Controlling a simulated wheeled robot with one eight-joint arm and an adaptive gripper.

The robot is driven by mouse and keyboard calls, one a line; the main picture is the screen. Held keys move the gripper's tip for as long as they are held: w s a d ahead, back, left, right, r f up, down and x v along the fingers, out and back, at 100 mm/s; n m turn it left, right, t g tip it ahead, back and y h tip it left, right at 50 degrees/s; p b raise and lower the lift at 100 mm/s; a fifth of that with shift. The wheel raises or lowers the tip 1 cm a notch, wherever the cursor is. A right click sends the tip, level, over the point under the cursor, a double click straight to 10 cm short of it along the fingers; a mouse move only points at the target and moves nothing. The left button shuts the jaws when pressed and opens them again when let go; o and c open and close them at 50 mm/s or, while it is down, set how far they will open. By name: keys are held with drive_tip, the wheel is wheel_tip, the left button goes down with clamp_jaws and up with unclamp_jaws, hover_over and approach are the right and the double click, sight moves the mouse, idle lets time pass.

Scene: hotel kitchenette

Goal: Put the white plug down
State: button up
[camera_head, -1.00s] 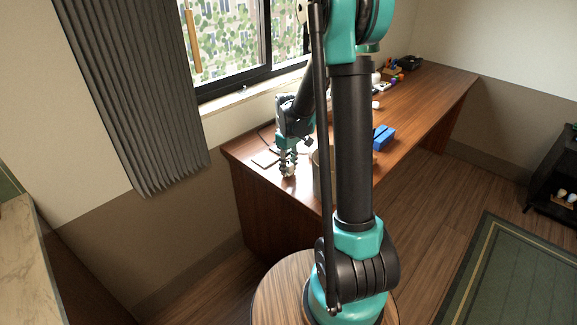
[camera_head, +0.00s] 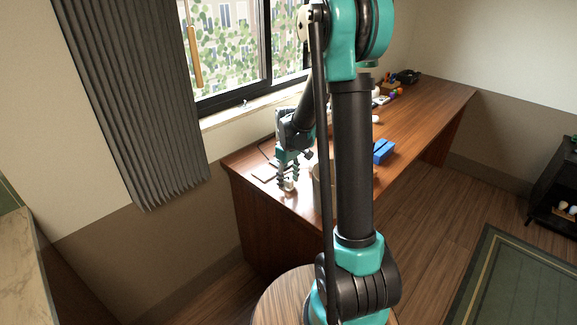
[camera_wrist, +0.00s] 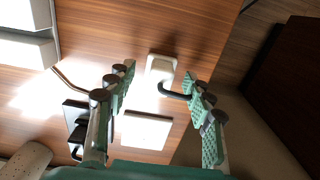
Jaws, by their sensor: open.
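The white plug (camera_wrist: 160,68) lies on the wooden desk (camera_wrist: 195,20), near its edge, in the wrist view. A dark curved piece of cord (camera_wrist: 175,94) shows at its lower right. My gripper (camera_wrist: 159,77) is open, with one ribbed finger on each side of the plug and a visible gap to each. In the head view my gripper (camera_head: 287,178) is low over the near left end of the desk, with the small white plug (camera_head: 288,186) at its fingertips.
A pale square plate (camera_wrist: 146,130) and a dark object (camera_wrist: 76,114) lie close by on the desk. A blue object (camera_head: 383,152) sits farther right, and several small items stand at the far end. My arm hides part of the desk.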

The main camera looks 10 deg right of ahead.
sight(289, 179)
wheel_tip(289, 179, up, 12)
idle(0.4)
